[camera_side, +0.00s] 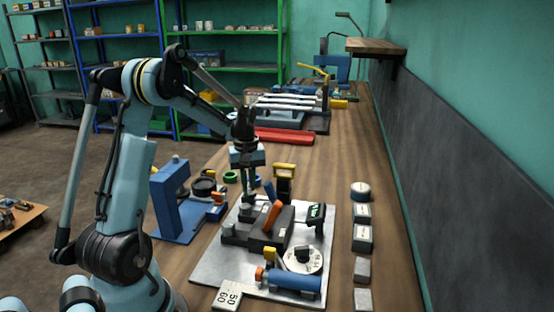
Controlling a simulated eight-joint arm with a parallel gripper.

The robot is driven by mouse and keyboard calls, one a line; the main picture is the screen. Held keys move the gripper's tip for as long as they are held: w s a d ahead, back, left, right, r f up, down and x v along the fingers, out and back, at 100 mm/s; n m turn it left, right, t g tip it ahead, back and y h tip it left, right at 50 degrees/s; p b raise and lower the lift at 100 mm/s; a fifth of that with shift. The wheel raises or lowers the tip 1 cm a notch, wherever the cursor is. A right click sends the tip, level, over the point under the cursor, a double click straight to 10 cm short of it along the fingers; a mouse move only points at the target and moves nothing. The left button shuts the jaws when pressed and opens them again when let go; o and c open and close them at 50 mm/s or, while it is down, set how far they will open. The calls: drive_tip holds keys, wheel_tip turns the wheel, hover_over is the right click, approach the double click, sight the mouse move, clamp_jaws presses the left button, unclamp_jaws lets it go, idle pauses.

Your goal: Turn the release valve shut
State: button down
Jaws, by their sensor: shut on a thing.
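My gripper (249,192) points down from the arm over the back left part of a grey metal plate (212,262). Its jaws are shut on a small dark upright part (246,211), which appears to be the release valve. The fingertips largely hide it, so its turn angle cannot be read. It stands on the left end of a dark grey block (266,232). An orange lever (272,214) leans up from this block, just right of the gripper.
A yellow-topped black part (284,171) stands close behind right. A black bracket (315,213), a round dial (303,260) and a blue cylinder (292,281) share the plate. A blue press (170,195) stands left; small blocks (362,238) line the right. Bare wood lies between blocks and wall.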

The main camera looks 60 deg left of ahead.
sight(249, 185)
drive_tip(key=m, duration=0.4)
drive_tip(key=shift+m, duration=0.4)
idle(0.4)
drive_tip(key=c, duration=1.2)
unclamp_jaws()
drive_tip(key=shift+o, duration=0.2)
wheel_tip(249, 185, up, 12)
drive_tip(key=shift+r, duration=0.1)
